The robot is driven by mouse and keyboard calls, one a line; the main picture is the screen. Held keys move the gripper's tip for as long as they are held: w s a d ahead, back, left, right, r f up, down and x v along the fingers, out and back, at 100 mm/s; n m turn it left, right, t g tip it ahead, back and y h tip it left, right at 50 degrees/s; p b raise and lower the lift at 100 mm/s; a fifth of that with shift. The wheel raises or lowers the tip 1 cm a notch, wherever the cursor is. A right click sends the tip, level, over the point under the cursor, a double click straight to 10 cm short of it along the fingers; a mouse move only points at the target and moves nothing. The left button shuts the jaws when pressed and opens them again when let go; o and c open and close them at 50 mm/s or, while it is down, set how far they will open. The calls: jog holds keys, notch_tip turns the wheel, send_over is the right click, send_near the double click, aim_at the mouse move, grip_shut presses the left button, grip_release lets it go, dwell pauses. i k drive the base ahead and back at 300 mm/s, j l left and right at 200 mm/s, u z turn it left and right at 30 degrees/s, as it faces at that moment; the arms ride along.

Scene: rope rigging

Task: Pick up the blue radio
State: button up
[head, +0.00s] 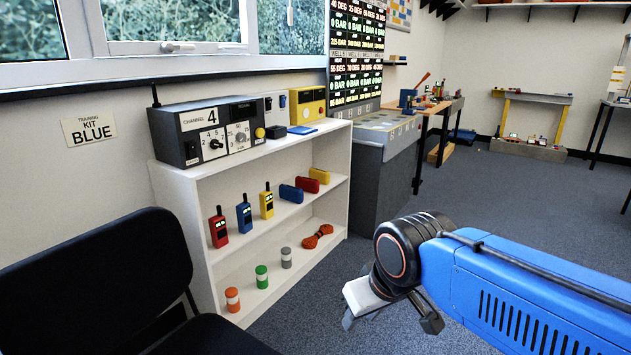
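The blue radio (244,214) stands upright on the middle shelf of a white shelf unit, its short antenna pointing up. It stands between a red radio (218,229) on its left and a yellow radio (267,202) on its right, with small gaps between them. My gripper (390,322) is at the lower middle of the view, out over the floor to the right of the shelf unit and well apart from the radio. Its fingers are spread with a gap between them, and nothing shows in it.
The white shelf unit (341,168) also holds blue, red and yellow cases (291,193), several banded cylinders (262,277) and an orange rope coil (318,237). A grey control box (200,130) stands on top. A dark chair (100,285) is at front left. Carpet (530,200) is clear at right.

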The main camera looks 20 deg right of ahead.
aim_at(243, 210)
jog(key=i+l+z, duration=0.1)
jog(key=z, duration=0.7)
jog(key=i+z, duration=0.2)
jog(key=z, duration=0.2)
jog(key=i, duration=0.85)
jog(key=i+l+u, duration=0.1)
jog(key=i, duration=0.8)
jog(key=i+u, duration=0.1)
jog(key=u, duration=0.25)
jog(key=i+u, duration=0.1)
jog(key=u, duration=0.25)
jog(key=i+l+u, duration=0.1)
jog(key=u, duration=0.25)
